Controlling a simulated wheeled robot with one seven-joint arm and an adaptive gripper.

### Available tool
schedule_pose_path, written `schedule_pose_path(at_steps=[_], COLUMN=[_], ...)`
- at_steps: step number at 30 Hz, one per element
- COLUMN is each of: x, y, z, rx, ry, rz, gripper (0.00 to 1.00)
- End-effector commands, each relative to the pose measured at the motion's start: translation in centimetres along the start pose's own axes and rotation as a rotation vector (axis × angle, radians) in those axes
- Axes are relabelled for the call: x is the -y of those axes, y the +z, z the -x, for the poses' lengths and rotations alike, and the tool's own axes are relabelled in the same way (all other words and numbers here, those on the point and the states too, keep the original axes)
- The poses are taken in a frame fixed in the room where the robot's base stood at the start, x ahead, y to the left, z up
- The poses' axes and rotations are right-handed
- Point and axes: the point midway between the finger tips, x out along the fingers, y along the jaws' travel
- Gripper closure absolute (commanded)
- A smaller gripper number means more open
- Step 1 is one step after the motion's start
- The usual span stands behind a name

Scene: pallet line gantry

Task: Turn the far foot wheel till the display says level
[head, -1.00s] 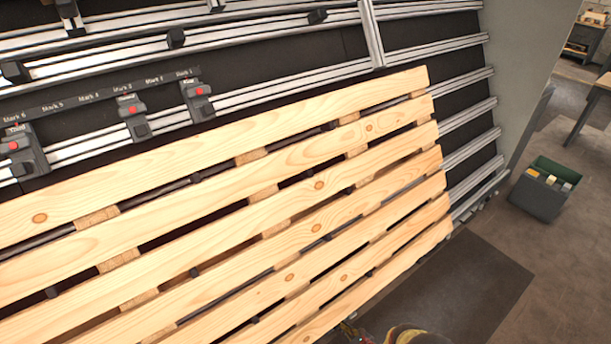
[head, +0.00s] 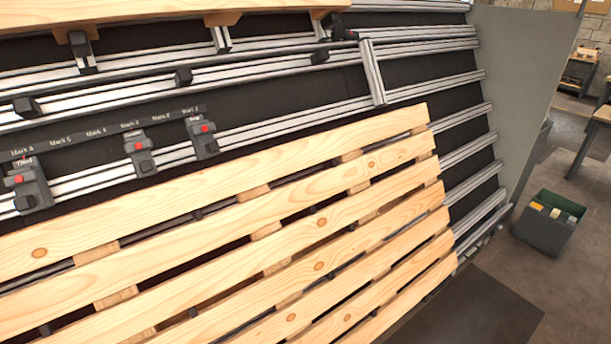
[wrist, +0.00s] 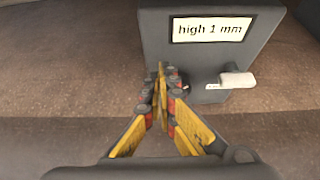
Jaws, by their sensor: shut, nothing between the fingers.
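In the wrist view a grey box carries a display (wrist: 208,29) that reads "high 1 mm". A pale rounded piece (wrist: 237,79) sticks out low on the box's right side; I cannot tell whether it is part of the foot wheel. My gripper (wrist: 161,72) has its yellow fingers together, with nothing seen between them. Its tips are just in front of the box's lower left edge; I cannot tell whether they touch it. No foot wheel shows clearly, and the fingers hide part of the box. My gripper is not in the head view.
A slatted wooden pallet (head: 320,222) leans across the gantry's metal rails (head: 265,122). Clamps with red buttons (head: 139,145) sit along a strip of marks. A dark green bin (head: 549,222) stands on the floor at right. Brown floor is clear around the grey box.

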Motion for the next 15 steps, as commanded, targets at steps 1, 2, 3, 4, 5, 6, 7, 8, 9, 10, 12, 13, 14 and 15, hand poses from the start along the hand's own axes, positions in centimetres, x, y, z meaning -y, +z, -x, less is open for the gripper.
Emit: schedule_pose_path(at_steps=[1,2,3,4,5,6,7,8,9,10,12,13,14,15], x=[0.2,0.3,0.3,0.3,0.4,0.4,0.4,0.5,0.5,0.5,0.5,0.5,0.6,0.6], y=[-0.2,-0.4,-0.6,-0.7,-0.8,-1.0,-1.1,-1.2,-1.4,-1.6,-1.9,-2.0,-2.1,-2.2], z=[0.5,0.8,1.2,1.5,1.8,2.2,2.5,2.7,3.1,3.4,4.0,4.2,4.5,4.7], rx=[-0.001,-0.001,0.0,0.0,0.001,0.002,0.002,0.003,0.003,0.002,0.002,0.002,0.003,0.003], ry=[-0.004,-0.005,-0.006,-0.006,-0.007,-0.008,-0.008,-0.009,-0.009,-0.01,-0.009,-0.009,-0.01,-0.01], rz=[-0.003,-0.004,-0.004,-0.003,-0.002,-0.002,-0.002,-0.002,-0.003,-0.003,-0.001,-0.001,-0.001,-0.001], gripper=[1.0,1.0,1.0,1.0,1.0,1.0,1.0,1.0,1.0,1.0,1.0,1.0,1.0,1.0])
